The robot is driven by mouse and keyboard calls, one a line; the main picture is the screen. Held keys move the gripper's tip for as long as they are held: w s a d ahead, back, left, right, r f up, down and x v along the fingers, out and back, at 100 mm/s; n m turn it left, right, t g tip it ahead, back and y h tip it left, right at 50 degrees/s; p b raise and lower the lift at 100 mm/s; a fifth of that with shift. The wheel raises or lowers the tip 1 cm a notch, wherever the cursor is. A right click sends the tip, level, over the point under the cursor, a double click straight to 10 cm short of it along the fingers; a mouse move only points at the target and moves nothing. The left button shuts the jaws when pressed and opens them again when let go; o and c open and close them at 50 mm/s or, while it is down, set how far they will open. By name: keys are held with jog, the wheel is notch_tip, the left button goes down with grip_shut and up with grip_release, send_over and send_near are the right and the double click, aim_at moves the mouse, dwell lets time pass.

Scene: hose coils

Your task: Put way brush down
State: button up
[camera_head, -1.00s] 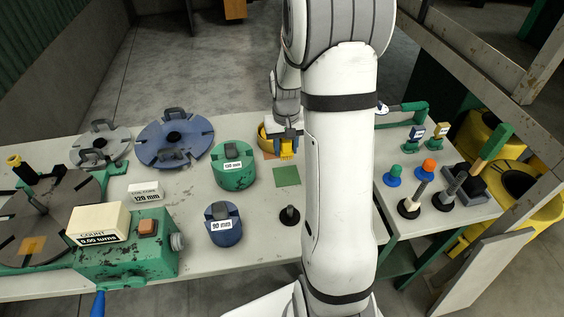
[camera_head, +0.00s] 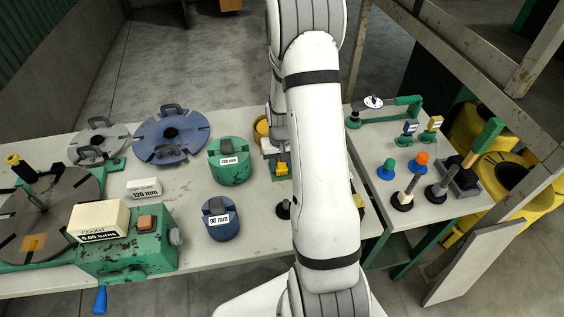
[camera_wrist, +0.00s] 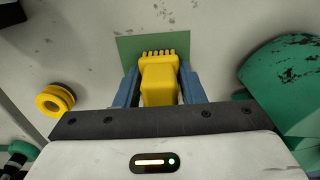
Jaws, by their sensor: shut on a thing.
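My gripper (camera_wrist: 158,88) is shut on the yellow way brush (camera_wrist: 160,82), with a blue finger on either side of it. In the wrist view the toothed end of the brush lies over a green square (camera_wrist: 147,44) on the pale bench top. I cannot tell whether the brush touches the square. In the head view the brush (camera_head: 282,167) shows just beyond my arm, and the green square is mostly hidden behind it.
A green drum (camera_head: 229,170) stands close to the left of my gripper, with a blue 90 mm drum (camera_head: 221,222) nearer. A yellow ring (camera_wrist: 55,100) lies on the other side. A side table (camera_head: 380,207) with several small tools is at right.

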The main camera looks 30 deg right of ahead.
jog(key=shift+f, duration=0.2)
jog(key=o, duration=1.1)
jog(key=shift+r, duration=0.1)
notch_tip(320, 180, up, 11)
jog(key=shift+r+b, duration=0.1)
jog(key=shift+b, duration=0.7)
jog(key=shift+a+r, duration=0.15)
jog(key=shift+r, duration=0.55)
jog(key=s+a+r+n+t, duration=0.1)
jog(key=s+a+r, duration=0.5)
jog(key=s, duration=0.3)
jog(key=s+a+r+n+t, duration=0.2)
jog(key=s+a+r, duration=0.5)
jog(key=s, duration=0.3)
jog(key=shift+s+a+r, duration=0.2)
jog(key=shift+a+r, duration=0.1)
jog(key=shift+r, duration=0.1)
